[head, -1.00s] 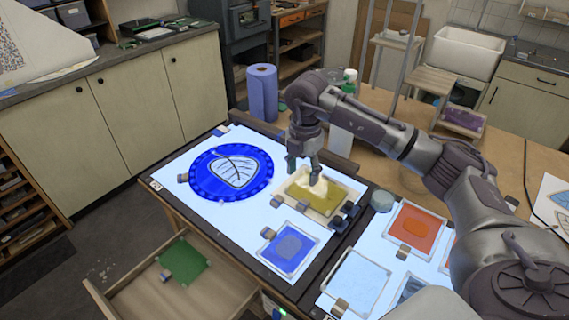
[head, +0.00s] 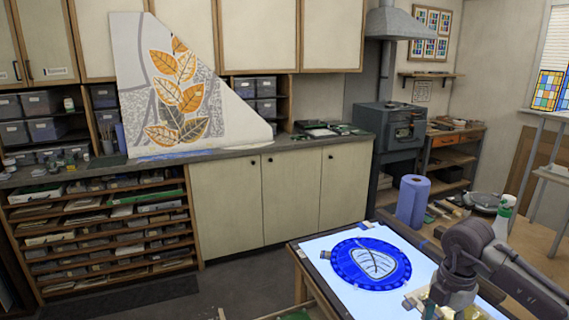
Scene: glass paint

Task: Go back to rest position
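My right arm comes in from the lower right, and my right gripper (head: 436,303) points down over the light table at the bottom of the head view. Its fingertips are too low and too small to tell open from shut. Part of a pale yellow tray (head: 415,301) shows beside it; whether they touch is unclear. My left gripper is out of view.
A blue paper roll (head: 412,201) and a spray bottle (head: 502,216) stand behind the lit table. A long counter (head: 225,165) with cabinets and a shelf rack (head: 100,230) runs along the back. The floor (head: 235,275) between is mostly clear.

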